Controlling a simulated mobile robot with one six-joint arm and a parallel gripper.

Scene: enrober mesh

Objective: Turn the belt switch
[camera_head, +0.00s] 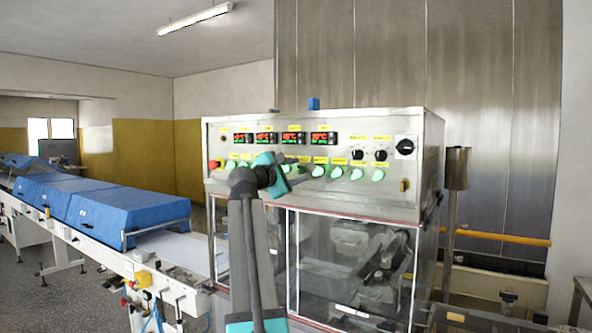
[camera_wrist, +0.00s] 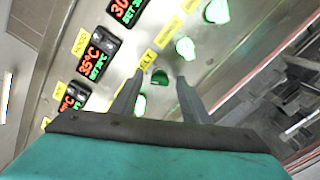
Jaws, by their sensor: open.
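A dark green rotary switch (camera_wrist: 160,77) sits on the steel control panel in the wrist view, beside a yellow label (camera_wrist: 149,59) whose visible letters end in "LT". My gripper (camera_wrist: 160,82) is open, with one finger on each side of this switch as seen from the wrist. I cannot tell whether the fingers touch it. In the head view my arm reaches up to the row of lit switches on the panel (camera_head: 225,179), and my wrist hides the switch and the fingertips.
More lit green-white switches (camera_wrist: 185,47) line the panel close by. Red and green temperature displays (camera_wrist: 95,52) lie above the row. In the head view are a red stop button (camera_head: 213,164), black knobs (camera_head: 380,155) and a clear-windowed enclosure (camera_head: 350,262) below. A conveyor with blue covers (camera_head: 130,210) runs left.

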